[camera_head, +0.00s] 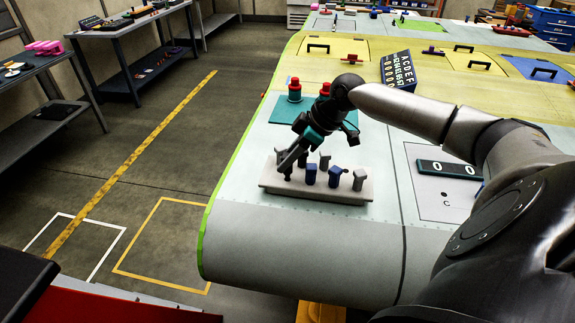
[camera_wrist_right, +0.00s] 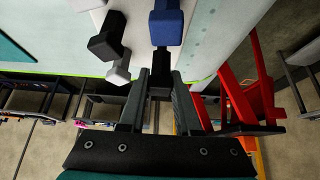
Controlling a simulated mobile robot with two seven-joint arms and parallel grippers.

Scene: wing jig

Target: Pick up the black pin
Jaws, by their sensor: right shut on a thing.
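My right gripper (camera_head: 286,163) is at the left end of a white pin block (camera_head: 318,190) on the grey wing surface, its fingers angled down. In the right wrist view, the gripper (camera_wrist_right: 159,92) is shut on a black pin (camera_wrist_right: 159,82), whose dark head shows between the fingertips. I cannot tell whether this pin is clear of the block. Other pins stand in the block: a blue pin (camera_head: 335,176), another blue pin (camera_head: 311,174) and a grey pin (camera_head: 359,179). A dark pin (camera_wrist_right: 106,44) and a pale pin (camera_wrist_right: 120,71) are close to the fingers. My left gripper is out of view.
A teal mat (camera_head: 284,109) with red-topped pieces (camera_head: 294,90) lies behind the block. A dark lettered box (camera_head: 398,71) stands further back. A counter panel (camera_head: 449,169) is to the right. The wing's green edge (camera_head: 225,185) borders open floor on the left.

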